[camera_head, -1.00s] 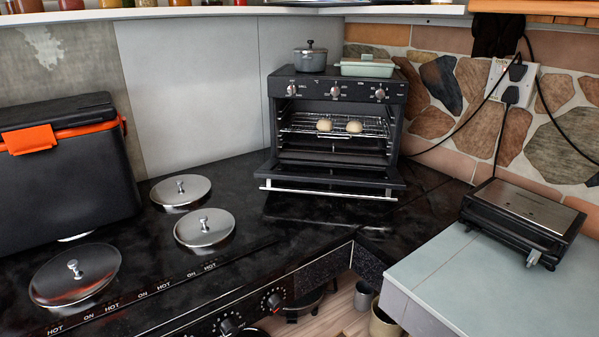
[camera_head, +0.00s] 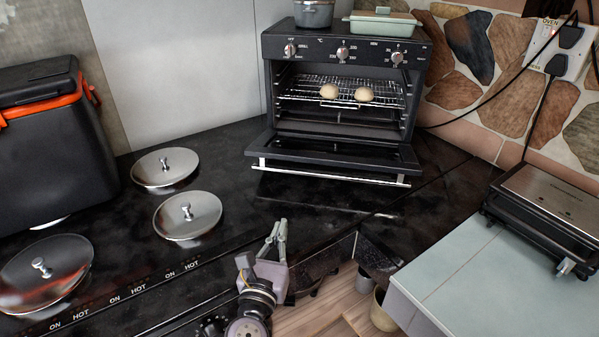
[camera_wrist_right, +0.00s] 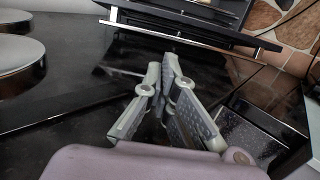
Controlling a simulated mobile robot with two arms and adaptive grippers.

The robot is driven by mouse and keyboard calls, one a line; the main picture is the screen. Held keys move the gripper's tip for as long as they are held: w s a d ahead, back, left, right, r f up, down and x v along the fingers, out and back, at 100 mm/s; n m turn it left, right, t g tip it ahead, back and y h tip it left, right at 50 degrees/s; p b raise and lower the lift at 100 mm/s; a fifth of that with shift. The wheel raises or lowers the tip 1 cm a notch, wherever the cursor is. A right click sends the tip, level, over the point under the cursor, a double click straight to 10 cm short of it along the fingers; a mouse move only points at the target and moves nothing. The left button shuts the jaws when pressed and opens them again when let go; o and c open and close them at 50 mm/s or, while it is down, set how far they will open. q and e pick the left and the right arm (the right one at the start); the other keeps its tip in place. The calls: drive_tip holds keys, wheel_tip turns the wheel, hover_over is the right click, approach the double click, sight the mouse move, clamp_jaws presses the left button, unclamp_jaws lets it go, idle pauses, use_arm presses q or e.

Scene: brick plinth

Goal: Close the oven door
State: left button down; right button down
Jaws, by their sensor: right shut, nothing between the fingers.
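The small black oven (camera_head: 342,95) stands in the corner at the back of the counter. Its door (camera_head: 335,157) is folded down and open, with a silver bar handle (camera_head: 330,174) along its front edge. Two pale buns (camera_head: 346,92) lie on the wire rack inside. My right gripper (camera_head: 278,232) is in front of the oven, low and apart from the door, shut and empty. The right wrist view shows its two fingers (camera_wrist_right: 166,78) together at the tips, with the door handle (camera_wrist_right: 190,37) beyond them. My left gripper is not in view.
Lidded round hotplates (camera_head: 187,213) are set in the black counter on the left, beside a black and orange box (camera_head: 55,150). A metal-topped grill (camera_head: 550,205) stands on the pale worktop at right. A pot (camera_head: 314,13) and a green dish (camera_head: 383,22) sit on the oven. Counter before the door is clear.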

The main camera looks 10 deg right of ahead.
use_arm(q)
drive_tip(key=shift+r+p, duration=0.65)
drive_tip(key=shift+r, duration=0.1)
use_arm(e)
drive_tip(key=x, duration=1.8)
drive_tip(key=shift+w+d, duration=0.15)
drive_tip(key=shift+w, duration=0.05)
drive_tip(key=shift+r, duration=0.1)
